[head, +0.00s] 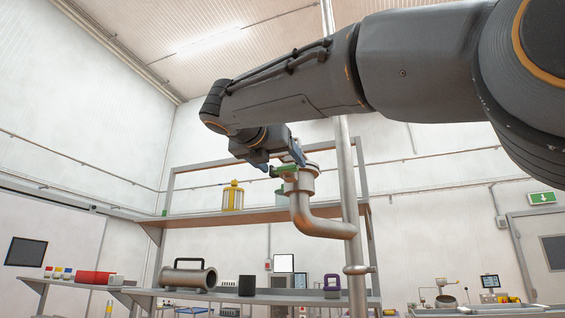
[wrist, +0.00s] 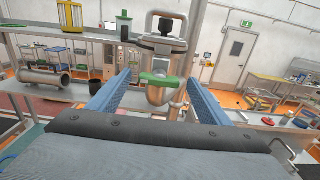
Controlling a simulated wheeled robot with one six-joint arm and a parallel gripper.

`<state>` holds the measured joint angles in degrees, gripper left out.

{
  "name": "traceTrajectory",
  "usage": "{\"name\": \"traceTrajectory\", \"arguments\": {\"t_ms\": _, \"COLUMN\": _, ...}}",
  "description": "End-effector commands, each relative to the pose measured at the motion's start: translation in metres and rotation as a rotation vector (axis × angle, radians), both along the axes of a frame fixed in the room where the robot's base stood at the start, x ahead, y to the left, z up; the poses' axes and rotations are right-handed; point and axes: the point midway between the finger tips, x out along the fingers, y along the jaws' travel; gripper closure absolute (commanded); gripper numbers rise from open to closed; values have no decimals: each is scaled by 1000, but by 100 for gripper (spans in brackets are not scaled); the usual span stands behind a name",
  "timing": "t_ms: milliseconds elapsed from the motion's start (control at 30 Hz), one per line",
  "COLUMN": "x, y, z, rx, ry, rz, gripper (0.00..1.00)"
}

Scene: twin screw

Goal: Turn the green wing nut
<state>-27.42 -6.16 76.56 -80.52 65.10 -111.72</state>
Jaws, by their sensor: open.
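The green wing nut (wrist: 158,79) sits on the front of a metal pipe fitting (wrist: 160,45) in the wrist view. It also shows in the head view (head: 286,169), partly hidden by my gripper. My gripper (head: 281,161) is open and empty, with one blue finger on each side of the nut. In the wrist view my gripper (wrist: 158,76) has clear gaps between both fingers and the nut. I cannot tell how far the fingertips reach past it.
The fitting's bent pipe (head: 318,222) joins a vertical pole (head: 350,200) close to my gripper. Behind is a shelf (head: 262,215) with a yellow-framed cylinder (head: 232,196). A grey handled cylinder (head: 188,275) lies on the lower bench. A green-and-black object (wrist: 124,25) stands behind, left of the fitting.

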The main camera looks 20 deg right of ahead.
Motion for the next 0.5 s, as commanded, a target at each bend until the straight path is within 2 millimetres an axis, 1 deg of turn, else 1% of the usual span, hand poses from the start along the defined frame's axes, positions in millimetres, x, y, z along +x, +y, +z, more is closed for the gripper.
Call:
{"name": "traceTrajectory", "arguments": {"t_ms": 100, "x": 9, "y": -7, "z": 0, "rx": 1, "ry": 1, "rz": -1, "gripper": 28}}
{"name": "traceTrajectory", "arguments": {"t_ms": 200, "x": 12, "y": -9, "z": 0, "rx": 1, "ry": 0, "rz": 0, "gripper": 28}}
{"name": "traceTrajectory", "arguments": {"t_ms": 467, "x": 13, "y": -9, "z": -1, "rx": 1, "ry": 0, "rz": 1, "gripper": 28}}
{"name": "traceTrajectory", "arguments": {"t_ms": 500, "x": 13, "y": -9, "z": -1, "rx": 1, "ry": 0, "rz": 1, "gripper": 35}}
